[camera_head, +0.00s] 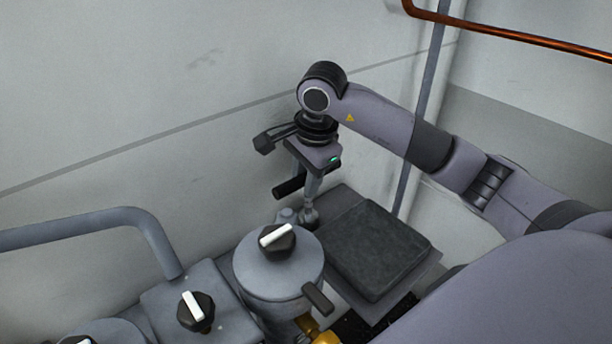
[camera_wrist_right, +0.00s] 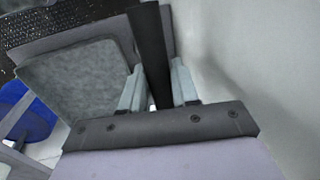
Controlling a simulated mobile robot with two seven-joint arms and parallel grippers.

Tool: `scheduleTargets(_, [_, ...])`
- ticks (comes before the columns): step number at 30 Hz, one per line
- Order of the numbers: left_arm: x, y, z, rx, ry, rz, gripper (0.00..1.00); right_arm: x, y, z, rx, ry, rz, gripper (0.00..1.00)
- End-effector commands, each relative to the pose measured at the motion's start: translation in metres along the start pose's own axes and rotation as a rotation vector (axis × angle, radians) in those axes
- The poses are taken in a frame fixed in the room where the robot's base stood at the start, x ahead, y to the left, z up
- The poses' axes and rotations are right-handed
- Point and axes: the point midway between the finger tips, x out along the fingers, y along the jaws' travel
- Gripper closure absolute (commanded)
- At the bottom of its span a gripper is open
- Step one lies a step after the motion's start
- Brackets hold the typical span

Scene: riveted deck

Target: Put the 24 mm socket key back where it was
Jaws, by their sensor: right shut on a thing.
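My right gripper (camera_head: 311,190) points down above the back corner between the grey drum and the padded seat. It is shut on a black bar, the handle of the socket key (camera_head: 289,187), which sticks out to the left of the fingers. In the right wrist view the same dark bar (camera_wrist_right: 150,45) runs between the two pale fingers of the right gripper (camera_wrist_right: 155,80). A rounded metal piece (camera_head: 309,216) shows just under the fingers; I cannot tell whether it belongs to the key or to a fitting below. My left gripper is not in view.
A grey drum (camera_head: 254,267) with a black and white knob (camera_head: 277,240) stands in front of the gripper. A dark grey pad (camera_head: 375,250) lies to its right. A second knob (camera_head: 195,310) and a thick pipe (camera_head: 90,226) are at left. The wall (camera_head: 140,110) is close behind.

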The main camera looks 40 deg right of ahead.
Motion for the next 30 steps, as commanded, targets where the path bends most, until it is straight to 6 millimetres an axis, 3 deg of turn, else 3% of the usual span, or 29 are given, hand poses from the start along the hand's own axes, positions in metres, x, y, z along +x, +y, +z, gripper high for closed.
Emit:
scheduleTargets(11, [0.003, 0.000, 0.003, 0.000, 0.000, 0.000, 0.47, 0.004, 0.000, 0.000, 0.000, 0.000, -0.004, 1.00])
scheduleTargets(12, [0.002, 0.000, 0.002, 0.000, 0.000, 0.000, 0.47, 0.003, 0.000, 0.000, 0.000, -0.001, -0.002, 0.57])
scheduleTargets(13, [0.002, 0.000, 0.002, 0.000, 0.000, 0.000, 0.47, 0.003, 0.000, 0.000, 0.000, -0.001, -0.002, 0.48])
scheduleTargets(14, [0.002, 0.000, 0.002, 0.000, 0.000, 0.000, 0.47, 0.003, 0.000, 0.000, 0.000, -0.001, -0.002, 0.45])
scheduleTargets(25, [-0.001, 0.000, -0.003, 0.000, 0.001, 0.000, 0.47, -0.002, -0.001, 0.000, 0.000, 0.000, -0.001, 0.45])
scheduleTargets(30, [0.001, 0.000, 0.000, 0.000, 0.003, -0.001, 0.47, -0.028, -0.001, 0.000, 0.000, 0.001, -0.007, 0.45])
